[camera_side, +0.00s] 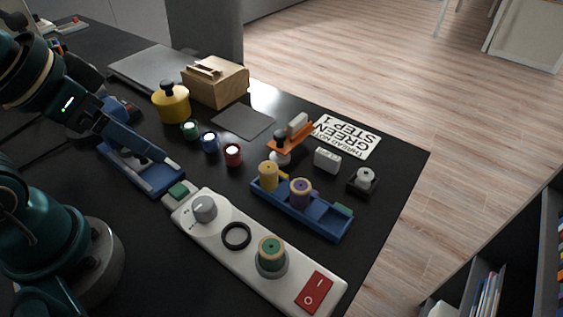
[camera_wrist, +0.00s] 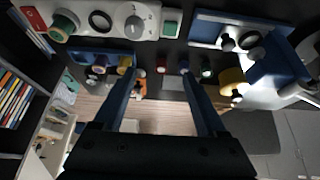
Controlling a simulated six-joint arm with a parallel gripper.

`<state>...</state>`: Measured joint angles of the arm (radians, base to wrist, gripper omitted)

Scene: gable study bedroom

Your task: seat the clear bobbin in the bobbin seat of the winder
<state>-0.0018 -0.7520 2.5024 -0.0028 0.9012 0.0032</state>
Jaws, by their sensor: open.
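The long white unit (camera_side: 212,238) that I take for the winder has a grey dial (camera_side: 204,208), a black ring (camera_side: 237,236), a green-wound spool (camera_side: 271,251) on a grey base, and a red switch (camera_side: 314,292). It also shows in the wrist view (camera_wrist: 120,12). I cannot tell which part is the bobbin seat. A small pale, greyish round piece on a dark block (camera_side: 365,178) may be the clear bobbin; I cannot confirm it. My gripper (camera_wrist: 160,65) is open and empty, its fingers spread apart. In the side view it overlaps a blue tray (camera_side: 176,186), left of the winder.
A second blue tray (camera_side: 318,222) holds yellow and purple spools. Small green, blue and red pots (camera_side: 232,154), a yellow pot (camera_side: 171,104), a wooden box (camera_side: 215,82), an orange device (camera_side: 290,141) and a printed card (camera_side: 347,136) stand beyond.

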